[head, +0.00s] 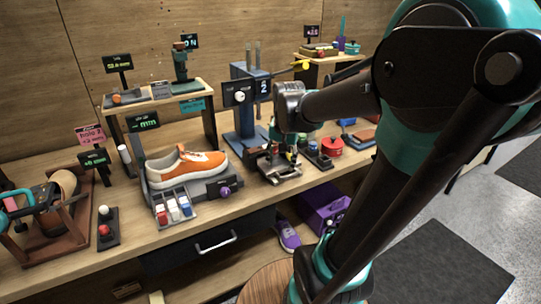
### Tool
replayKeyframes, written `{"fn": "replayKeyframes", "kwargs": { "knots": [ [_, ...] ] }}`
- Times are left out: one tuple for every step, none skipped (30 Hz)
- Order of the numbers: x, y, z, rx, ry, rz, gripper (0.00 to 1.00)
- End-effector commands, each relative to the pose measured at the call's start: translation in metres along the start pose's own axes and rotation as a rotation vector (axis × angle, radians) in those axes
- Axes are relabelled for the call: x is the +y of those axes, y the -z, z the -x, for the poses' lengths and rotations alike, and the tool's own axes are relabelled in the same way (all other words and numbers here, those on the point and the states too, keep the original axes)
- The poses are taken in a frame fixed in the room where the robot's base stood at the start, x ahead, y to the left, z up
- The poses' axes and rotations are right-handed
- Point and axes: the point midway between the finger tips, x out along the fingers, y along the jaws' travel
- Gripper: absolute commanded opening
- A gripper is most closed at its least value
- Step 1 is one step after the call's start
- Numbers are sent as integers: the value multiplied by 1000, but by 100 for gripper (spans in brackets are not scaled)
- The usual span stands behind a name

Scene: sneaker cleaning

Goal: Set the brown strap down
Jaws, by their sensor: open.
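My gripper (276,168) points down over the workbench, right of the orange sneaker. It is open; its fingers are small and dark against the dark equipment there. I cannot make out the brown strap for certain. A flat reddish-brown piece (367,134) lies at the bench's right end, beyond my gripper, but I cannot tell whether it is the strap. Anything directly under my gripper is hidden or too small to tell. The orange sneaker (184,168) with a white sole sits on a grey stand, to the left of my gripper.
A blue press-like stand (245,115) rises behind my gripper. A red pot (332,146) is close to its right. A grey tray of small bottles (175,211) stands in front of the sneaker. A wooden frame (72,232) fills the left end. A purple shoe (287,235) is below the bench.

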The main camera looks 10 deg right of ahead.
Motion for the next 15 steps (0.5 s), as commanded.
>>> {"fn": "replayKeyframes", "kwargs": {
  "knots": [
    [-16,21,20,-23,-14,-82,52],
    [-24,31,32,-37,-24,-139,52],
    [-35,44,49,-54,-38,-216,52],
    [-42,54,61,-67,-51,-272,52],
    [-50,62,73,-77,-63,-327,52],
    [-58,72,88,-91,-80,-396,52],
    [-64,79,99,-99,-93,-446,52],
    [-69,84,109,-107,-106,-492,52],
    [-75,91,122,-115,-121,-548,52],
    [-79,95,130,-120,-132,-585,52],
    [-83,99,138,-124,-142,-618,52],
    [-87,102,146,-129,-153,-656,52],
    [-89,104,151,-132,-161,-680,52],
    [-91,106,155,-133,-167,-699,52],
    [-92,108,159,-135,-173,-720,52]
  ]
}}
